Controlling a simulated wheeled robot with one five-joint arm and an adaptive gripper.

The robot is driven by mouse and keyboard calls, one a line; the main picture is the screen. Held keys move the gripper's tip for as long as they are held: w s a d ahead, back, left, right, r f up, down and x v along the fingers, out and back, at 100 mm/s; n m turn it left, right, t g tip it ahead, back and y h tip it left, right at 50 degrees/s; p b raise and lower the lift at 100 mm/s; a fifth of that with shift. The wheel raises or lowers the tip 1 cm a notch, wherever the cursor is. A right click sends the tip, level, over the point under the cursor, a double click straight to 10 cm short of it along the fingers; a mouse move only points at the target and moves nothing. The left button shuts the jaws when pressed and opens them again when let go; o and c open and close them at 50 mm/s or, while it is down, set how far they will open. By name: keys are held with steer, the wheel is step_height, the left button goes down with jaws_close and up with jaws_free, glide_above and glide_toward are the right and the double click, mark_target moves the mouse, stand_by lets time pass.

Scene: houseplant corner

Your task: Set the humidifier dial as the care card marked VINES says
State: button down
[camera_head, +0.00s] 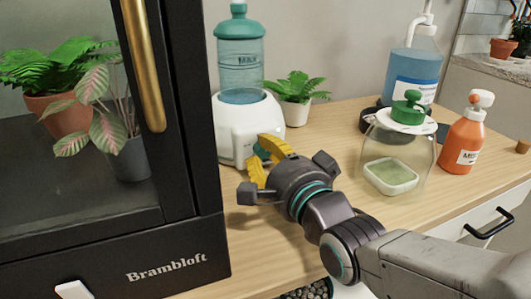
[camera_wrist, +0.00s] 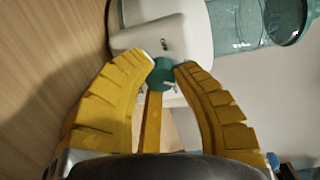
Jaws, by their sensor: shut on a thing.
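The humidifier (camera_head: 233,146) has a white base and a translucent teal water tank (camera_head: 240,65). It stands on the wooden counter beside the black cabinet. My gripper (camera_head: 263,153) is at the front of the base, its yellow fingers shut on the teal dial (camera_wrist: 162,76). In the wrist view, the fingertips (camera_wrist: 163,64) touch the dial from both sides. The humidifier's white base (camera_wrist: 180,35) shows a small dark mark above the dial, too small to read. The fingers partly hide the dial, and I cannot tell its setting. No card marked VINES is visible.
The black glass cabinet (camera_head: 185,235) with a gold handle (camera_head: 145,65) and plants inside stands close left. A small potted fern (camera_head: 296,95) is right of the humidifier. A glass jar (camera_head: 412,155), an orange bottle (camera_head: 462,145) and a blue bottle (camera_head: 412,75) stand further right.

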steer(key=shift+r, duration=0.3)
steer(key=c, duration=1.4)
jaws_free()
steer(key=o, duration=0.4)
steer(key=shift+f, duration=0.25)
steer(key=shift+o, duration=0.2)
step_height(320, 180, up, 10)
